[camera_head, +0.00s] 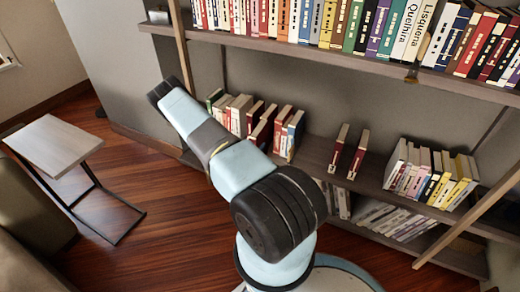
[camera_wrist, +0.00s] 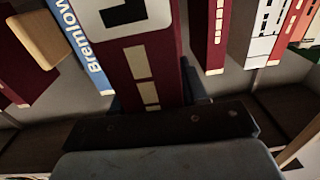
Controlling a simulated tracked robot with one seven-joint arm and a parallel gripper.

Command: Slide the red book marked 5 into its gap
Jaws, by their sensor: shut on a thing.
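A dark red book (camera_wrist: 142,70) with a white label and pale spine blocks fills the middle of the wrist view. The black figure on its label is cut off by the top edge, so I cannot read it fully. My gripper (camera_wrist: 157,98) is shut on this book near its lower end. I cannot tell whether that space is the gap. In the head view my arm hides the gripper and the held book.
In the head view, a middle shelf (camera_head: 315,160) bears a row of leaning books (camera_head: 285,130), two separate red books (camera_head: 339,148) and (camera_head: 359,155), and a group of pale books (camera_head: 432,177) at right. A full upper shelf hangs above. A small side table (camera_head: 55,143) stands left.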

